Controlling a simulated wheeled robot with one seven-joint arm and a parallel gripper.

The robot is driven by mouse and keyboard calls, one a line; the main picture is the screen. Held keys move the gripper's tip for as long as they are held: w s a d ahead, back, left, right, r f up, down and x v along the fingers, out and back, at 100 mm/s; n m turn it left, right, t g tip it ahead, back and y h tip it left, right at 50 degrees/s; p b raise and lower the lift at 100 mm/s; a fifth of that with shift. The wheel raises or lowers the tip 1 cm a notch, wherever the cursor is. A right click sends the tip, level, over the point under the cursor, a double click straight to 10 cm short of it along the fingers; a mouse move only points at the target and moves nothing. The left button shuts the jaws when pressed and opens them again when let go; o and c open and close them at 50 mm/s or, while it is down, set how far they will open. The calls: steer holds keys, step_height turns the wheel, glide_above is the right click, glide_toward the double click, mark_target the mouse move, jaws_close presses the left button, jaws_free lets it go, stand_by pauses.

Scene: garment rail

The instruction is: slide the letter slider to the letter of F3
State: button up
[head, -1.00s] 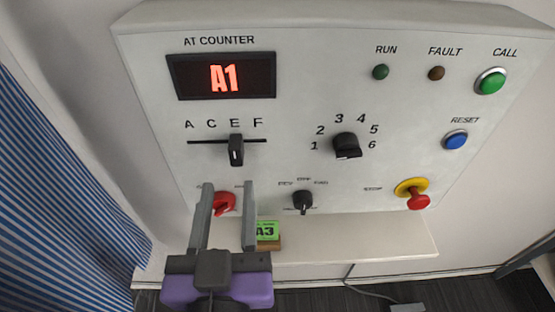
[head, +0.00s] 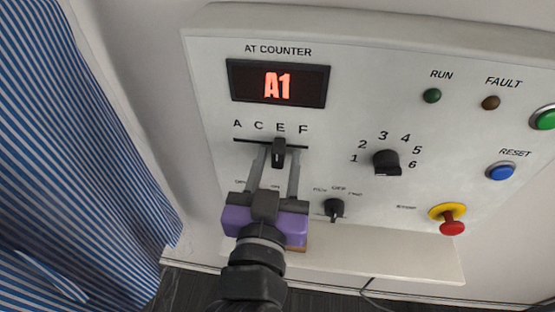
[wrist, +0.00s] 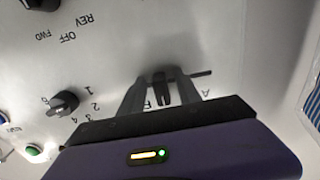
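The letter slider's black handle (head: 278,153) sits on its slot under the letter E, left of F, in the head view. The row above it reads A, C, E, F. My gripper (head: 279,149) is open, with one finger on each side of the handle. In the wrist view my gripper (wrist: 161,90) also straddles the dark handle (wrist: 160,88), with narrow gaps showing; contact is hard to tell. The counter display (head: 278,85) reads A1 in red.
A numbered knob (head: 386,162) and a smaller knob (head: 335,210) lie right of the slider. A red stop button (head: 452,227) on yellow is lower right. A shelf (head: 400,255) runs below; a striped curtain (head: 85,130) hangs left.

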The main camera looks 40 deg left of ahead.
jaws_close()
stand_by(1.3)
